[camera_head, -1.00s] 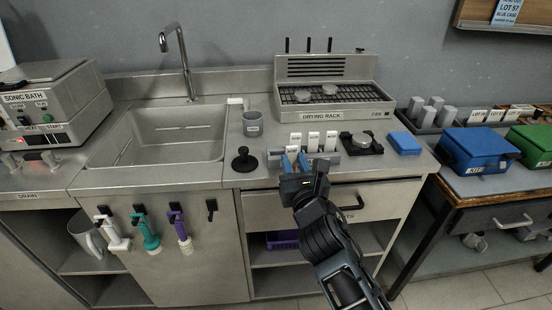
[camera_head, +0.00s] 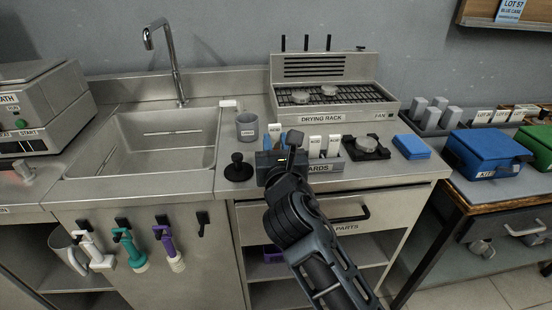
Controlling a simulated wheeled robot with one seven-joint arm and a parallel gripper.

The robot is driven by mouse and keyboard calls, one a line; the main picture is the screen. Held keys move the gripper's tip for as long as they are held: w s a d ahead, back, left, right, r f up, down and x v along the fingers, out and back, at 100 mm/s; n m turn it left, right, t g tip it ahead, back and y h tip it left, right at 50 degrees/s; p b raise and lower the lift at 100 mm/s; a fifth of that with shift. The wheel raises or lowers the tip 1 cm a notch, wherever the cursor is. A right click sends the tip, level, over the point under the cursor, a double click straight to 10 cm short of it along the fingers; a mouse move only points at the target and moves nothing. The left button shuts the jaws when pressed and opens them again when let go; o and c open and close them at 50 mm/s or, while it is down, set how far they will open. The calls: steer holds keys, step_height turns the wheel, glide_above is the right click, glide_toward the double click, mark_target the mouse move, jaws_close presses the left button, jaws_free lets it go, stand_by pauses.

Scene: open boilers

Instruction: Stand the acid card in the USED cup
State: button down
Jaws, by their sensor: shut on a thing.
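My gripper (camera_head: 275,146) is shut on a white card (camera_head: 275,130), which stands upright between its blue fingers. The print on this card is too small to read, so I cannot tell from it that this is the acid card. The grey cup (camera_head: 247,126) stands on the counter just left of the held card, with a small label on its front. The card is outside the cup. Two other white cards (camera_head: 315,147) (camera_head: 333,146) stand in the grey card holder (camera_head: 326,168), right of my gripper. My gripper hides the holder's left end.
A black knobbed stand (camera_head: 238,168) is on the counter left of my gripper, below the cup. The sink (camera_head: 165,145) lies further left. The drying rack (camera_head: 330,103) stands behind. A black device (camera_head: 366,147) and a blue block (camera_head: 411,147) are to the right.

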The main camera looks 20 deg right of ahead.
steer(key=shift+f+b, duration=0.35)
steer(key=shift+f, duration=1.35)
steer(key=shift+f, duration=0.15)
steer(key=c, duration=1.1)
jaws_free()
steer(key=shift+c, duration=0.2)
steer(key=shift+s, duration=0.1)
steer(key=v, duration=1.1)
steer(key=shift+s, duration=0.35)
steer(key=shift+a, duration=0.15)
